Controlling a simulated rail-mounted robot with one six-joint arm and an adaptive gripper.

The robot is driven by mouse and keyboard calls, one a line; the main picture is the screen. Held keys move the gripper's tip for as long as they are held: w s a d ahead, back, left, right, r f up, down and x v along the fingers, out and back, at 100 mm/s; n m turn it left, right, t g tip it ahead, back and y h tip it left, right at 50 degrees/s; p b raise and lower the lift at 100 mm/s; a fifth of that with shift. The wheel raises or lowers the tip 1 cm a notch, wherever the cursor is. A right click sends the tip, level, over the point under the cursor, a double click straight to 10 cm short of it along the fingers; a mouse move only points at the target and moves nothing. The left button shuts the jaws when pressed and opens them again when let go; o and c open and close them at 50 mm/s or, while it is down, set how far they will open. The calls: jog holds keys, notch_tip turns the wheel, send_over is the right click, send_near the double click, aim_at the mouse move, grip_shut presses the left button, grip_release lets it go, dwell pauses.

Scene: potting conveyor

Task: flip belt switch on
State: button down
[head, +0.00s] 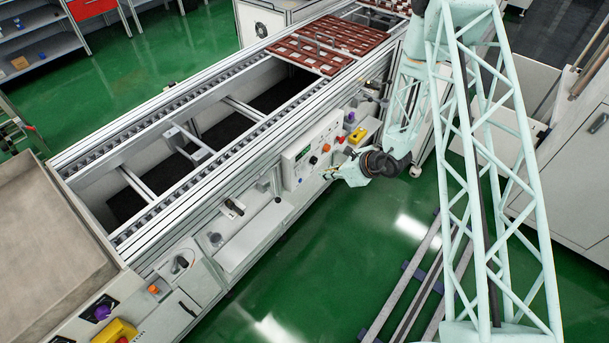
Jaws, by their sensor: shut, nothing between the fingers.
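A pale control panel (303,165) is on the near side of the conveyor (196,190), with a dark display and several small knobs or buttons. My gripper (328,174) is shut and empty, close to the panel's lower right part. I cannot tell whether it touches a control.
Reddish-brown trays (326,44) lie on the conveyor's far end. A yellow box with a red button (357,135) sits right of the panel. A second yellow box (115,331) is at the bottom left. Green floor (330,260) lies open in front of the conveyor.

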aim_at(298, 172)
jog(key=shift+d+f, duration=0.15)
jog(key=shift+f, duration=0.2)
jog(key=shift+f, duration=0.1)
jog(key=w+a+r+b+x, duration=0.1)
jog(key=r+x, duration=0.1)
jog(key=x, duration=1.1)
jog(key=shift+a, duration=0.25)
jog(key=shift+w, duration=0.1)
